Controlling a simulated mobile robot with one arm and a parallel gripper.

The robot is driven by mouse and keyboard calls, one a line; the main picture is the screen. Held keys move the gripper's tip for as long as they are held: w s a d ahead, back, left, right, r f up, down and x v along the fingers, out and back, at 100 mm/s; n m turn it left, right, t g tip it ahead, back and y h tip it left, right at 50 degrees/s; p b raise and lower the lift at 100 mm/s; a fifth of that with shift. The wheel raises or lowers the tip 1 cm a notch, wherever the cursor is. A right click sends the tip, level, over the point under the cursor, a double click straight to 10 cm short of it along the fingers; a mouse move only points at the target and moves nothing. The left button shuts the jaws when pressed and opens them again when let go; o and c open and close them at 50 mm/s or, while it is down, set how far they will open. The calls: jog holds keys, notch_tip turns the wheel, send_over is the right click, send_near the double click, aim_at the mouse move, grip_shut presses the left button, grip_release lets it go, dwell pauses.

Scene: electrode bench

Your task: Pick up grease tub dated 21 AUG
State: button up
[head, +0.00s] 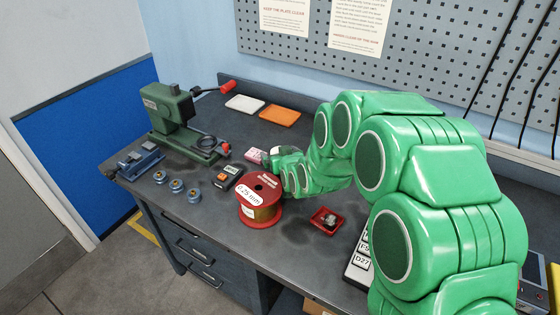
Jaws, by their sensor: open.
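Three small round blue tubs with pale tops stand in a slanting row at the left front of the bench: a left tub (160,177), a middle tub (176,185) and a right tub (194,195). They look like the grease tubs, but any dates on them are too small to read. My gripper (268,157) is at the end of the green arm, behind the red wire spool and well to the right of the tubs. It is open, small in the view and partly hidden by my own wrist. I see nothing held in it.
A red wire spool (260,198) stands right of the tubs. A black meter (227,177), a pink-and-white box (257,154), a green press (172,122) and a blue vise (140,160) surround them. A red tray (327,220) lies right. Bare bench lies between tubs and spool.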

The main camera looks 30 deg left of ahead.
jog(key=shift+w+a+f, duration=0.1)
jog(key=shift+w+a, duration=0.1)
jog(key=c, duration=1.3)
